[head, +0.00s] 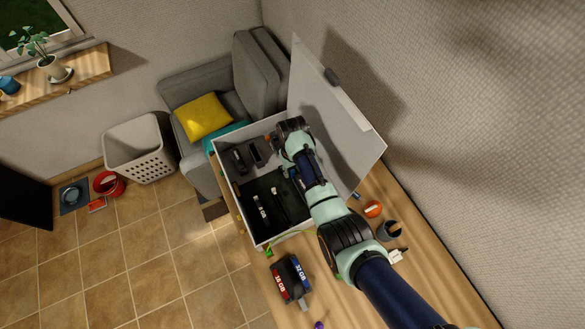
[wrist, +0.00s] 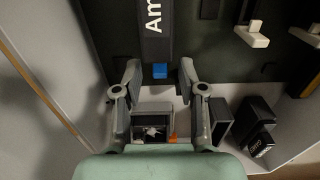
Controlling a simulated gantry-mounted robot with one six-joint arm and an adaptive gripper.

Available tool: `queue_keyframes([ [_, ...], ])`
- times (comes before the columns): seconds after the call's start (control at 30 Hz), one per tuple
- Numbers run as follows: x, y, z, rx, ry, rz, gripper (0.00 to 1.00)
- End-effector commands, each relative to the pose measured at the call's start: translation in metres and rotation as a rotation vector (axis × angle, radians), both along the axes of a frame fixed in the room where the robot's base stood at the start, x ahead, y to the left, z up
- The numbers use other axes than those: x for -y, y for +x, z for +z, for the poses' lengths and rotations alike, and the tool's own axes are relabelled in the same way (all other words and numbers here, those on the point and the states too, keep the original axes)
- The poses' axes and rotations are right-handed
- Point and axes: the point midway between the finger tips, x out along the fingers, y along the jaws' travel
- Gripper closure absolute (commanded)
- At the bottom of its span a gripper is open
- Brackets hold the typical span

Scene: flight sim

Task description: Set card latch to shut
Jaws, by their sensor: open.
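In the wrist view, a small blue block (wrist: 159,71), likely the card latch, sits at the near end of a dark card (wrist: 156,32) lettered "Am". My gripper (wrist: 160,75) is open, one finger on each side of the blue block in the picture, with gaps on both sides. I cannot tell its height above the block or whether the latch is open or shut. In the head view, my gripper (head: 290,126) is inside the far end of an open white computer case (head: 236,213), and my arm hides part of the inside. The latch is not discernible there.
The raised white side panel (head: 325,105) stands along the case's right side. White clips (wrist: 252,35) and dark blocks (wrist: 256,125) lie near the gripper. On the wooden table (head: 430,285) are a red-and-blue memory box (head: 290,279), an orange item (head: 373,209) and a dark cup (head: 389,231).

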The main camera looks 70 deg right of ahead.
Motion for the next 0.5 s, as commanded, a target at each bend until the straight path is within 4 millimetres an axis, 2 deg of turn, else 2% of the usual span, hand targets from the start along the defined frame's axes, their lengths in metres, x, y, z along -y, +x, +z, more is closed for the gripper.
queue_keyframes([
  [0.07, 0.0, 0.0, 0.0002, 0.0, 0.0, 0.0, 0.63],
  [0.2, 0.0, 0.0, 0.0003, 0.0, 0.0, 0.0, 0.86],
  [0.3, 0.0, 0.0, 0.0003, 0.0, 0.0, 0.0, 1.0],
  [0.5, -0.0009, -0.001, 0.0019, 0.008, -0.007, 0.0, 1.0],
])
